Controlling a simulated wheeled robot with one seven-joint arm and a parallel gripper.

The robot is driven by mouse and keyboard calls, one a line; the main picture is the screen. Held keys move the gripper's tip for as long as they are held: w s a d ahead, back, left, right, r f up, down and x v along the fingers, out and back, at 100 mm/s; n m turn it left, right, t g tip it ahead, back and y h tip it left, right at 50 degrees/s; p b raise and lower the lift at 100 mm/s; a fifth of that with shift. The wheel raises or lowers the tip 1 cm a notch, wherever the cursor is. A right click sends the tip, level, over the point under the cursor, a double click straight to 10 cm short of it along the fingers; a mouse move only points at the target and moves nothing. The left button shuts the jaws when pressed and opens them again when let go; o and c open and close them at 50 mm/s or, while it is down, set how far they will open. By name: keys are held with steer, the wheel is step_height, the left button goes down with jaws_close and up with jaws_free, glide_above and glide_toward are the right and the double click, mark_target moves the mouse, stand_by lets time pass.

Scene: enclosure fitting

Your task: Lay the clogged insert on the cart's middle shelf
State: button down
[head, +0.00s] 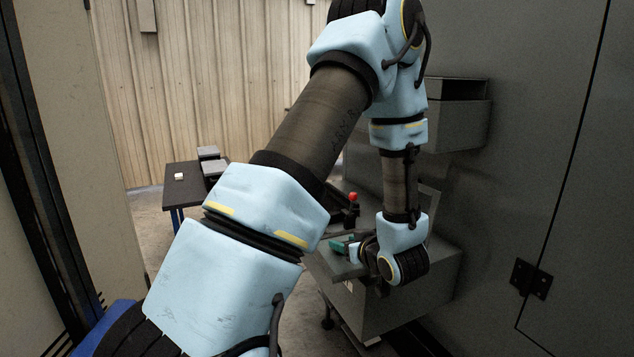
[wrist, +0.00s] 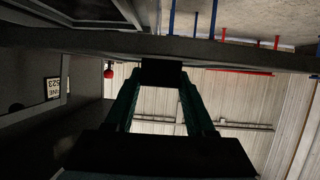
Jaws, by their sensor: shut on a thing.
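My gripper (wrist: 161,72) has dark green fingers, closed on a small black block at the edge of a long grey plate (wrist: 245,55). This held piece appears to be the insert; its face is seen edge-on, so I cannot see clogging. In the head view my gripper (head: 343,244) is partly hidden by my wrist, beside a grey box-like unit (head: 395,305) at lower right. I cannot tell whether the plate touches that unit. I cannot clearly make out the cart or its middle shelf.
A red knob (head: 353,196) stands close behind my gripper. A dark table (head: 182,193) with blue legs stands at the back left, holding a small white item (head: 179,176) and grey boxes. A large grey cabinet (head: 530,150) fills the right side. Some floor at left is clear.

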steer(key=w+a+f+m+h, duration=0.2)
steer(key=a+f, duration=0.4)
steer(key=a, duration=0.2)
steer(key=w+a+f+m+h, duration=0.2)
steer(key=a+f, duration=0.4)
steer(key=a, duration=0.3)
steer(key=shift+w+f+t+h, duration=0.25)
steer(key=shift+f+t+h, duration=0.15)
steer(key=shift+h, duration=0.1)
steer(key=shift+r, duration=0.1)
